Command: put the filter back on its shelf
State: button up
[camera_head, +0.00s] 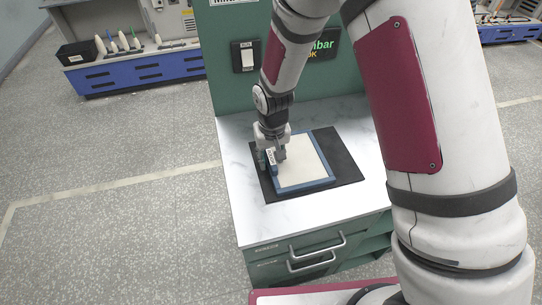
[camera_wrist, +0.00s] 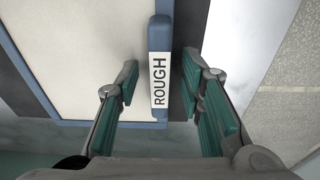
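The filter (camera_head: 305,163) is a flat white panel in a blue frame. It lies on a black mat (camera_head: 343,152) on the worktop. Its labelled edge tab, reading "ROUGH", shows in the wrist view (camera_wrist: 160,78). My gripper (camera_head: 275,158) is over the filter's left edge. In the wrist view my gripper (camera_wrist: 162,75) is open, with one green-padded finger on each side of the tab and a gap on both sides. The green shelf openings (camera_head: 368,243) show low on the cabinet's right, partly hidden by my arm.
The marble worktop (camera_head: 240,215) is clear around the mat. Drawers with handles (camera_head: 318,245) are below it. A green back panel with a switch (camera_head: 244,56) stands behind. My arm hides the right side. A blue bench (camera_head: 140,72) stands far left across open floor.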

notch_tip(320, 180, up, 12)
jog(key=s, duration=0.1)
jog(key=shift+s+b, duration=0.25)
jog(key=shift+b, duration=0.15)
